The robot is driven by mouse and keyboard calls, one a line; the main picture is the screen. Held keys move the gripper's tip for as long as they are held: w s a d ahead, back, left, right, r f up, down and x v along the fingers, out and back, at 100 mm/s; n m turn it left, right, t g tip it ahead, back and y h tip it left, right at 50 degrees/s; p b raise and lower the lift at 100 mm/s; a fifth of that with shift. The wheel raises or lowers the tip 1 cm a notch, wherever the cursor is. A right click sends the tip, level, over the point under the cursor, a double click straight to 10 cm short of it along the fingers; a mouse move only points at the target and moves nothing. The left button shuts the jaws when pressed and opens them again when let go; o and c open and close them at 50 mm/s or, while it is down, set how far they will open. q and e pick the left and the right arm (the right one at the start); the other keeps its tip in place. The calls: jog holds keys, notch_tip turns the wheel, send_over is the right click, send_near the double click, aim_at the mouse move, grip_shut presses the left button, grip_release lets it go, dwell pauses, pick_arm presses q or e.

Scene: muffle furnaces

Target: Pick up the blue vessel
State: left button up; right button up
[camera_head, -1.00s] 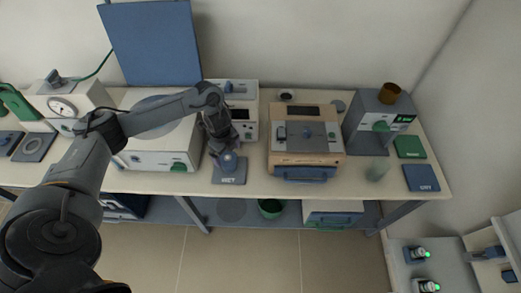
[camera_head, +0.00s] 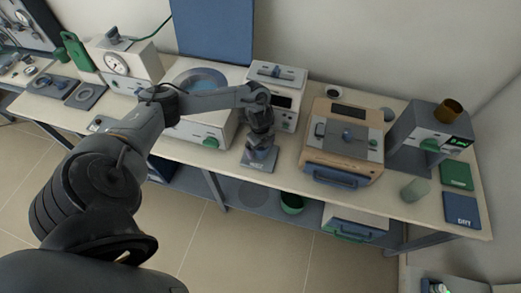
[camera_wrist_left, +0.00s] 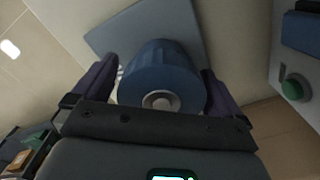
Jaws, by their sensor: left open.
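The blue vessel (camera_wrist_left: 165,70) shows in the left wrist view as a ribbed blue body with a pale round knob on its near end. It stands on a blue-grey mat (camera_wrist_left: 120,33), seen in the head view (camera_head: 249,162) at the front of the bench. My left gripper (camera_head: 260,145) is open over the mat, pointing down. In the wrist view its dark fingers lie on either side of the vessel, which is between them. In the head view the gripper largely hides the vessel. My right gripper is not in view.
A white unit with a round top (camera_head: 190,125) stands left of the gripper, and a white box (camera_head: 287,87) behind it. A green bowl (camera_head: 291,203) is on the shelf below.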

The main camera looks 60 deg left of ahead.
pick_arm(q)
jog(key=shift+f, duration=0.85)
jog(key=c, duration=1.1)
jog(key=shift+w, duration=0.1)
jog(key=shift+c, duration=1.1)
jog(key=shift+r, duration=0.2)
